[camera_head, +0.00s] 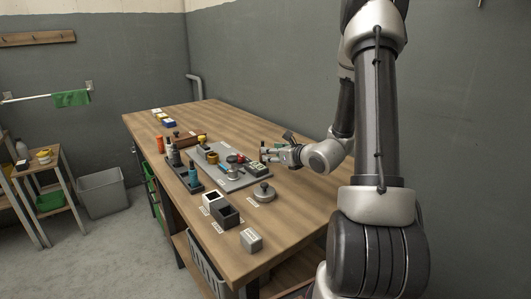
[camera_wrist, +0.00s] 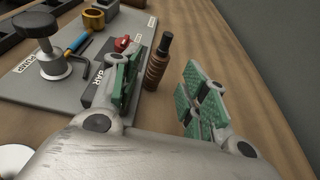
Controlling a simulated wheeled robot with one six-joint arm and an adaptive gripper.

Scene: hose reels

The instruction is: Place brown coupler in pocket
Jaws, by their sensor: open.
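A brown ribbed cylinder with a black neck, which looks like the brown coupler (camera_wrist: 156,66), stands upright on the wood beside the grey board in the wrist view. My gripper (camera_wrist: 161,88) is open, with a green-padded finger on each side of it in the picture. The coupler appears clear of both pads, nearer the left one. In the head view my gripper (camera_head: 267,153) is low over the table at the board's right end; the coupler is hard to pick out there. A dark rack (camera_head: 183,172) holds upright bottle-shaped pieces; its pockets are too small to make out.
The grey board (camera_head: 232,180) carries a black knob (camera_wrist: 38,30), a brass ring (camera_wrist: 94,19), a blue-handled tool (camera_wrist: 77,42) and a red part (camera_wrist: 122,43) close to my left finger. A white box and a black box (camera_head: 227,215) stand nearer the front. Wood right of my gripper is clear.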

